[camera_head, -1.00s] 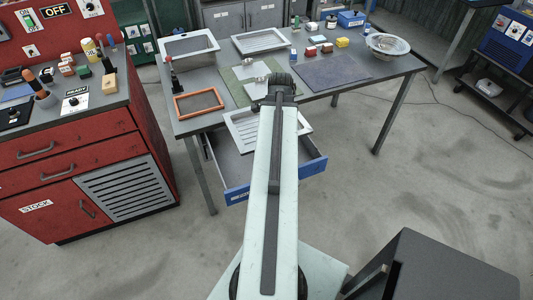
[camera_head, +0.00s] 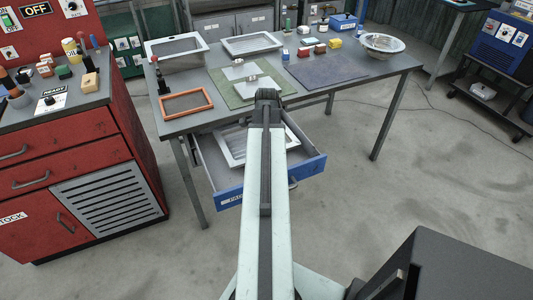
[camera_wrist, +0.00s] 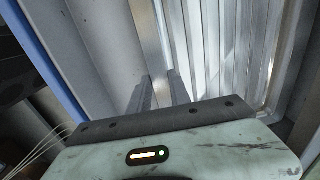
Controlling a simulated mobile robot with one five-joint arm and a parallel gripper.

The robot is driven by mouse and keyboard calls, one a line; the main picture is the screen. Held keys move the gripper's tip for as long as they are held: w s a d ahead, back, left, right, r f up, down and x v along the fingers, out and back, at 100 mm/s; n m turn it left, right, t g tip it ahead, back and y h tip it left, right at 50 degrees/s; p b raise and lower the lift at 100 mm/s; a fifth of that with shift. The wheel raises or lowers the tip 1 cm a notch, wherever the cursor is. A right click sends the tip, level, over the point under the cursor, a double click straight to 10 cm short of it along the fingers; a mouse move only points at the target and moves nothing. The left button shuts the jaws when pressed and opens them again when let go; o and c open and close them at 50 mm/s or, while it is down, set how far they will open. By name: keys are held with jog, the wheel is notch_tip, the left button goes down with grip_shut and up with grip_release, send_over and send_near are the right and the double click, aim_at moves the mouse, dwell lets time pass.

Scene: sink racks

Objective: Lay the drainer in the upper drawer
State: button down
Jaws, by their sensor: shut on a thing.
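The drainer, a pale grey slatted tray (camera_head: 231,148), is within the outline of the open upper drawer with its blue front (camera_head: 240,195). My arm hides its middle. In the wrist view the drainer's ribs (camera_wrist: 235,50) fill the right side, and the drawer's blue edge shows at the upper left. My gripper (camera_wrist: 159,84) is shut on the drainer's near rim. In the head view my arm hides the fingers. I cannot tell whether the drainer touches the drawer floor.
The table (camera_head: 325,95) above the drawer holds an orange frame (camera_head: 186,105), a green mat (camera_head: 237,92), another slatted tray (camera_head: 250,43), a dark mat (camera_head: 325,68) and a metal bowl (camera_head: 382,43). A red cabinet (camera_head: 70,170) stands left.

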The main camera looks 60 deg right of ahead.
jog(key=shift+f+b, duration=0.65)
jog(key=shift+f, duration=0.15)
jog(key=shift+r, duration=0.2)
jog(key=c, duration=1.2)
grip_release()
jog(key=shift+r, duration=0.1)
notch_tip(320, 180, up, 12)
jog(key=p, duration=1.2)
jog(key=shift+s, duration=0.15)
jog(key=shift+a, duration=0.15)
